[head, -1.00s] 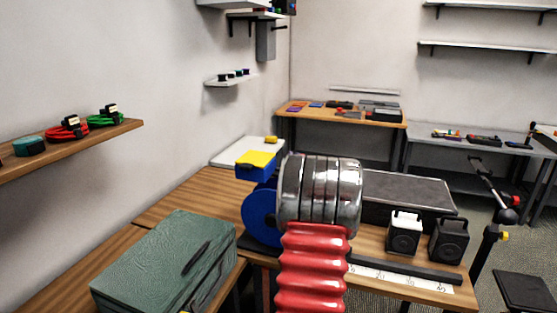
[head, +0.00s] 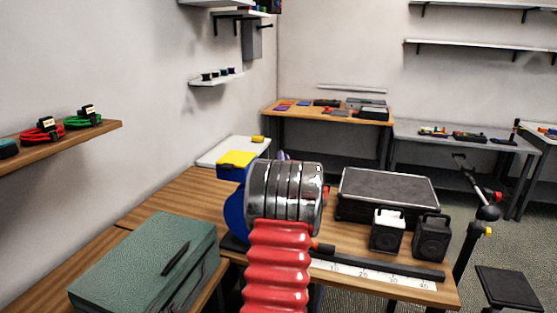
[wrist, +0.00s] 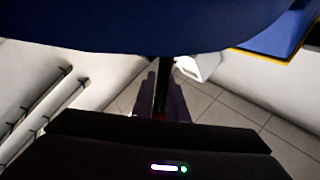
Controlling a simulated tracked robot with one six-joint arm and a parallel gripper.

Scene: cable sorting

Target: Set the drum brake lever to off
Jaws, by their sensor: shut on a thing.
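The cable drum shows as a blue disc (head: 234,215) at the near left of the bench, partly hidden behind my arm. In the wrist view its dark blue underside or rim (wrist: 140,28) fills the top. My gripper (wrist: 164,105) shows in the wrist view below the drum, its two dark fingers close around a thin dark bar, the brake lever (wrist: 163,70). The lever runs up towards the drum. Its setting cannot be read. In the head view my arm hides the gripper and the lever.
A green case (head: 150,262) lies at the near left. A blue box with a yellow top (head: 236,160) is behind the drum. A black flat case (head: 388,190), two small speakers (head: 388,232) and a ruler strip (head: 370,272) lie right of my arm.

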